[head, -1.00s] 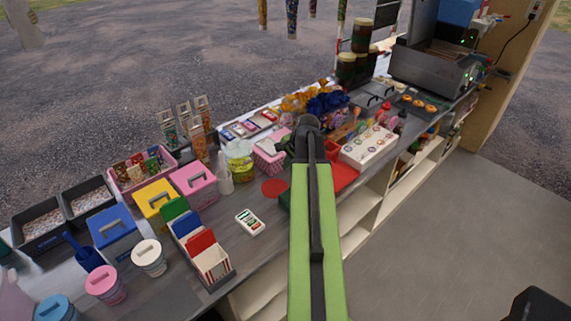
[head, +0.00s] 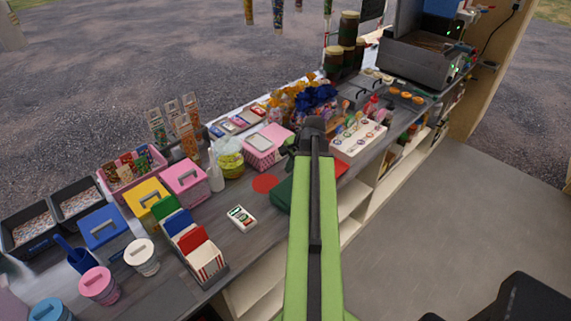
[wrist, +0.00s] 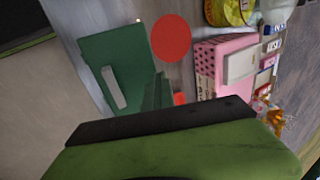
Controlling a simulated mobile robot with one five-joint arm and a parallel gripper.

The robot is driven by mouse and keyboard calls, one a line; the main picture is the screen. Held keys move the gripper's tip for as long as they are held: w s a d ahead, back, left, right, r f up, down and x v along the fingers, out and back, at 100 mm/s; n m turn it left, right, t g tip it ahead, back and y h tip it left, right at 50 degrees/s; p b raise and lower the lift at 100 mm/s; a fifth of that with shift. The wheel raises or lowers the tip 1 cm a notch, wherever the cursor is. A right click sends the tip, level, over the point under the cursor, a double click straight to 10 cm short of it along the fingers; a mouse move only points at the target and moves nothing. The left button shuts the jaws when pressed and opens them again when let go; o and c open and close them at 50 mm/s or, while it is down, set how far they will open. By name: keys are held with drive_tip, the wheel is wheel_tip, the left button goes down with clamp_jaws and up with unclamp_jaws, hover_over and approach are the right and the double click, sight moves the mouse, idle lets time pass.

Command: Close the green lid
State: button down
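The green lid (head: 284,192) shows just left of my arm in the head view, low over the counter. In the wrist view the green lid (wrist: 98,62) is a broad panel with a grey handle (wrist: 113,88). A narrow green piece beside it and a small red patch lie close to my gripper; I cannot tell whether the lid is fully down. My gripper (head: 312,128) is at the far end of my green arm, close to the lid. Its fingertips are not clear, and my own arm hides part of the lid.
A flat red disc (head: 265,183) lies left of the lid. A pink box (head: 266,152) stands behind it, and a white sweets tray (head: 357,140) is to the right. Yellow (head: 148,197) and pink (head: 185,180) tubs and a card box (head: 241,217) stand left.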

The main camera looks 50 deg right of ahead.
drive_tip(key=shift+s+a+f+b, duration=0.1)
drive_tip(key=shift+s+f+b, duration=0.4)
drive_tip(key=shift+s, duration=0.4)
drive_tip(key=shift+s+f, duration=0.1)
drive_tip(key=shift+s, duration=0.3)
drive_tip(key=shift+s+f+b, duration=0.65)
drive_tip(key=shift+b, duration=0.05)
drive_tip(key=shift+s+f, duration=0.2)
drive_tip(key=shift+s, duration=0.2)
drive_tip(key=shift+s+f+b, duration=0.1)
drive_tip(key=shift+f+b, duration=0.2)
drive_tip(key=shift+b, duration=0.2)
drive_tip(key=shift+s+a+f+b, duration=0.3)
drive_tip(key=shift+s+f+b, duration=0.45)
drive_tip(key=shift+b, duration=0.1)
drive_tip(key=shift+w+d+f, duration=0.1)
drive_tip(key=shift+w+f, duration=0.05)
drive_tip(key=c, duration=1.9)
unclamp_jaws()
drive_tip(key=o, duration=0.5)
wheel_tip(320, 180, up, 13)
drive_tip(key=p, duration=1.3)
drive_tip(key=shift+d, duration=0.1)
